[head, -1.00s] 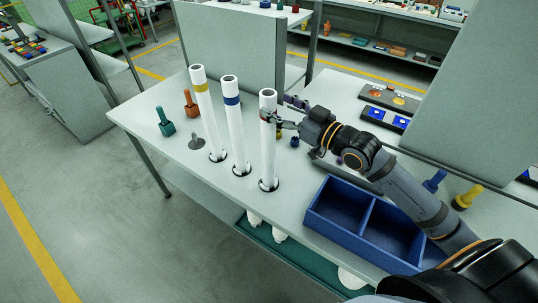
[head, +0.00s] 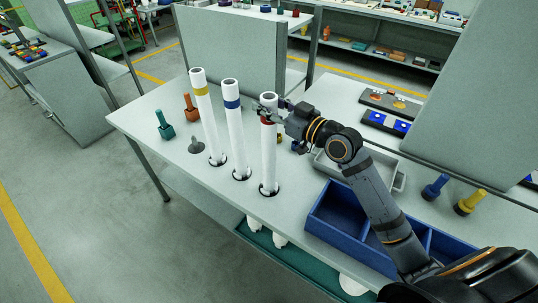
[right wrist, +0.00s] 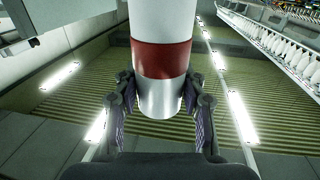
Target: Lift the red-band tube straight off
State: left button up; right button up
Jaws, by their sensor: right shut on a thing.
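The red-band tube (head: 269,160) is white and stands upright in a dark ring on the grey table, nearest of three tubes. Its red band shows near the top, partly covered by my right gripper (head: 267,109). In the right wrist view my right gripper (right wrist: 163,103) has a finger on each side of the red-band tube (right wrist: 163,60), pressed against it at the band and the end beside it. The tube's foot still sits at its ring. My left gripper is not in view.
The blue-band tube (head: 236,140) and yellow-band tube (head: 207,125) stand to the left. A blue divided bin (head: 333,232) is in front right, and a grey tray (head: 399,181) lies behind my arm. A green tray (head: 302,262) lies below the table.

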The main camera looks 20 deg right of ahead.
grip_shut()
jog(key=shift+r, duration=0.1)
dwell(0.3)
notch_tip(320, 180, up, 11)
jog(key=b, duration=0.2)
jog(key=b+v, duration=1.8)
jog(key=b, duration=0.6)
jog(key=shift+r+b, duration=0.4)
jog(key=shift+r, duration=0.05)
